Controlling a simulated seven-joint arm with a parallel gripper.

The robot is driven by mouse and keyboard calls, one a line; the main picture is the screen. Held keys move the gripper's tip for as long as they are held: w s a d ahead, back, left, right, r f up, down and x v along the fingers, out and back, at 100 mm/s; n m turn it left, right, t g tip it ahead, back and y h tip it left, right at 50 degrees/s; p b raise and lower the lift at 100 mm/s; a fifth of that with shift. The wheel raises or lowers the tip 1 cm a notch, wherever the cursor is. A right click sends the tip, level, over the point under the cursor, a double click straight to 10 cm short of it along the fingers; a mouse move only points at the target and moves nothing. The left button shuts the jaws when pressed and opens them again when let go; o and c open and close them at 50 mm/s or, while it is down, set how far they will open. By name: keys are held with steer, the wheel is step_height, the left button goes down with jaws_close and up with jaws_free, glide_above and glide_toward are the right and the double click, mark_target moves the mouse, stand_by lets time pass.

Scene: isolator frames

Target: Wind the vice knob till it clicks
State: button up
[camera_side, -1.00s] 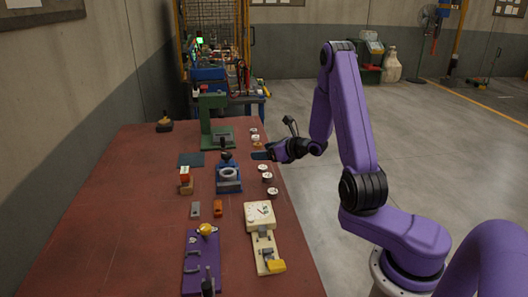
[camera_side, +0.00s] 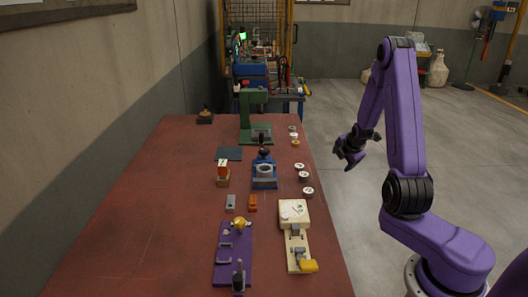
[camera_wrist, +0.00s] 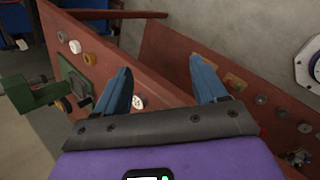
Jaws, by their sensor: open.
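A blue fixture (camera_side: 264,181) with a grey ring and a black knob (camera_side: 264,154) stands in the middle of the red table; it looks most like the vice, but I cannot tell for sure. My gripper (camera_side: 352,160) hangs in the air off the table's right edge, well to the right of the blue fixture and apart from it. In the wrist view, my gripper (camera_wrist: 160,66) shows two blue fingers spread wide, with nothing held between them. I cannot make out the knob in the wrist view.
A green press (camera_side: 255,120) stands behind; it also shows in the wrist view (camera_wrist: 32,94). A cream fixture (camera_side: 294,212) and a purple board (camera_side: 232,262) lie in front. Small discs (camera_side: 303,175) line the right edge of the red table (camera_side: 160,220), whose left side is clear.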

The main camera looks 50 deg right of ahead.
steer(key=s+a+f+m+g+y, duration=0.1)
steer(key=a+f+m+y, duration=0.25)
steer(key=m, duration=0.75)
steer(key=s+a+f+m+g+y, duration=0.15)
steer(key=a+m+y, duration=0.25)
steer(key=m, duration=0.7)
steer(key=w+r+m+t+y, duration=0.1)
steer(key=w+r+m+t, duration=0.1)
steer(key=m, duration=0.2)
steer(key=w+a+r+m+t+y, duration=0.1)
steer(key=w+m+y, duration=0.1)
steer(key=w+m, duration=0.1)
steer(key=w+a+r+m+t+y, duration=0.1)
steer(key=w+r+m+t, duration=0.1)
steer(key=m, duration=0.3)
steer(key=shift+w+a+r+m+t+y, duration=0.15)
steer(key=shift+w+r+m+t+y, duration=0.15)
steer(key=shift+w+m+t+y, duration=0.1)
steer(key=w+d+r+m+t, duration=0.5)
steer(key=r+m+t, duration=0.3)
steer(key=r+m, duration=0.15)
steer(key=m, duration=0.1)
glide_toward(264, 150)
steer(key=shift+y, duration=0.25)
steer(key=x, duration=1)
steer(key=shift+w+d+f, duration=0.2)
steer(key=shift+f, duration=0.1)
